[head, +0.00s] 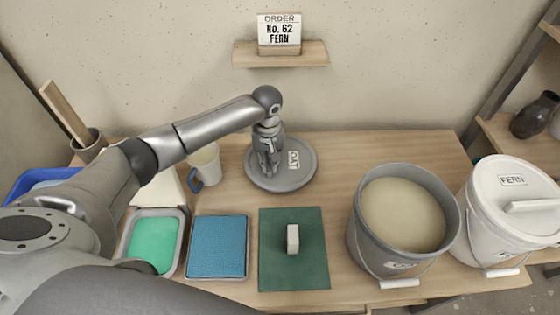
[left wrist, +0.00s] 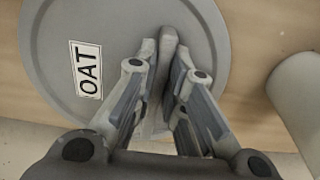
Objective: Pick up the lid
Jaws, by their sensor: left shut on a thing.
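A round grey lid (head: 295,180) with a white label reading OAT lies at the back middle of the table. In the left wrist view the lid (left wrist: 60,30) fills the upper left, with its label beside the fingers. My left gripper (head: 268,168) is over the lid, shut on the lid's raised bar handle (left wrist: 168,45). In the left wrist view the two fingers (left wrist: 165,75) stand on either side of this handle. An open grey bucket (head: 362,235) full of pale glaze stands at the right of the table. My right gripper is not in view.
A white bucket (head: 485,235) with a FERN lid (head: 515,185) stands at the far right. A mug (head: 204,166) stands just left of the lid. A green tile (head: 275,270), blue tile (head: 217,247) and green-filled tray (head: 152,243) lie in front. A sign (head: 279,32) reads ORDER No. 62 FERN.

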